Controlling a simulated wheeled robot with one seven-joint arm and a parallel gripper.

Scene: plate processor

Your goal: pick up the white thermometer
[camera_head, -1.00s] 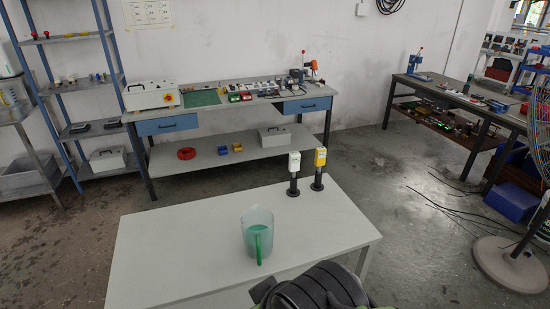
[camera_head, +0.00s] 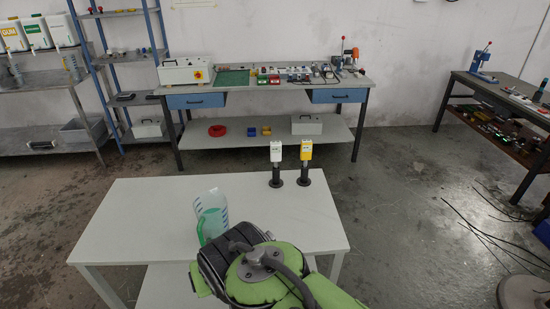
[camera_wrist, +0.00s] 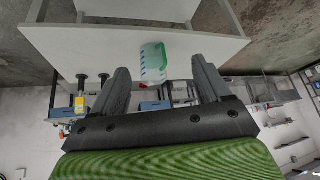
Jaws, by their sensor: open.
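The white thermometer (camera_head: 276,152) stands upright in a black round holder on the white table, in the head view. A yellow one (camera_head: 306,150) stands just to its right in a like holder. In the wrist view the yellow one (camera_wrist: 80,103) shows at the left, upside down; I cannot make out the white one clearly there. My gripper (camera_wrist: 162,82) is open, its two grey fingers apart with nothing held. In the head view my green and black arm covers the front of the table, and the fingers are hidden.
A clear jug with a green handle (camera_head: 210,215) stands on the white table (camera_head: 140,205), left of the thermometers and close to my arm. A workbench (camera_head: 300,87) stands behind along the wall. The table between the jug and the thermometers is clear.

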